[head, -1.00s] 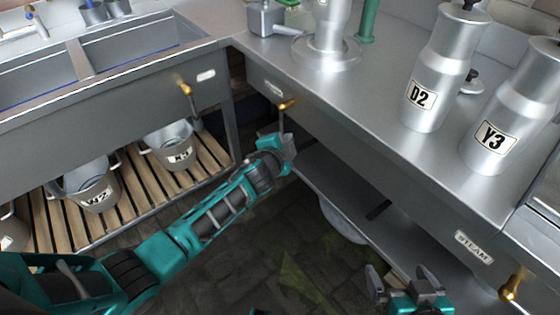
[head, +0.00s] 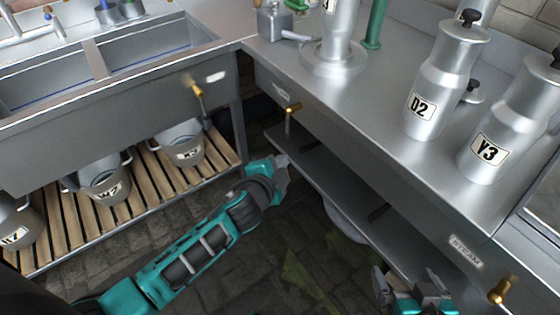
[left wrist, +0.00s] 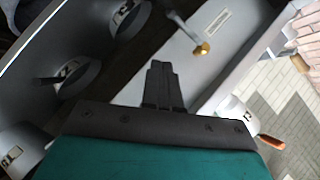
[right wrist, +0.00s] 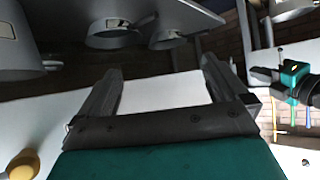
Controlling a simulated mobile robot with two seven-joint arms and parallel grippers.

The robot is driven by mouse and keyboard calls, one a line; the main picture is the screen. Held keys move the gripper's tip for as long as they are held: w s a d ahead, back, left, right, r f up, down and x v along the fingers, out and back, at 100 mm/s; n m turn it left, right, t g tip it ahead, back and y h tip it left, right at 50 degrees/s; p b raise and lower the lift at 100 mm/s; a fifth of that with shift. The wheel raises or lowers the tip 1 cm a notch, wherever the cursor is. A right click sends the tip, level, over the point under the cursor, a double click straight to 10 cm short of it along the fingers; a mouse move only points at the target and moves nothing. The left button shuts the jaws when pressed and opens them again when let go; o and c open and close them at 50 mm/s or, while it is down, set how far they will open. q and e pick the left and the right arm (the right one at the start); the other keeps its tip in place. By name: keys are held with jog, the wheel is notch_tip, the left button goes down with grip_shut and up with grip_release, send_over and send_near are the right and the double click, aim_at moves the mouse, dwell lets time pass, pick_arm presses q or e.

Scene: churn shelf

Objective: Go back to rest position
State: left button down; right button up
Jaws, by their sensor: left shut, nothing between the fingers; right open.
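My left gripper (head: 284,172) hangs over the floor in the gap between the sink unit and the steel counter. Its fingers are together with nothing between them, and they also show closed in the left wrist view (left wrist: 162,85). My right gripper (head: 412,285) is low in front of the counter, below the STEAM label. In the right wrist view its two fingers (right wrist: 162,95) stand wide apart with nothing between them.
The steel counter (head: 360,110) carries churns D2 (head: 432,95) and Y3 (head: 500,130). Below it is a shelf (head: 340,185). Brass taps (head: 292,108) and (head: 502,290) jut from its front. Buckets (head: 105,180) stand on a slatted rack under the sink (head: 100,75). Dark floor lies between.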

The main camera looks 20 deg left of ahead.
jog(key=shift+r, duration=0.15)
pick_arm(q)
jog(key=s+a+r+n+g+h+p, duration=0.1)
jog(key=s+n+p, duration=0.6)
jog(key=s, duration=1.2)
jog(key=a+n+g, duration=0.1)
jog(key=n+g, duration=0.1)
jog(key=n, duration=0.1)
jog(key=shift+r, duration=0.15)
pick_arm(e)
jog(key=shift+h, duration=0.4)
jog(key=d+r, duration=0.1)
jog(key=r, duration=0.1)
jog(key=s+d+r, duration=0.1)
jog(key=shift+s+d+r, duration=0.15)
jog(key=shift+d+r, duration=0.15)
jog(key=shift+r, duration=0.05)
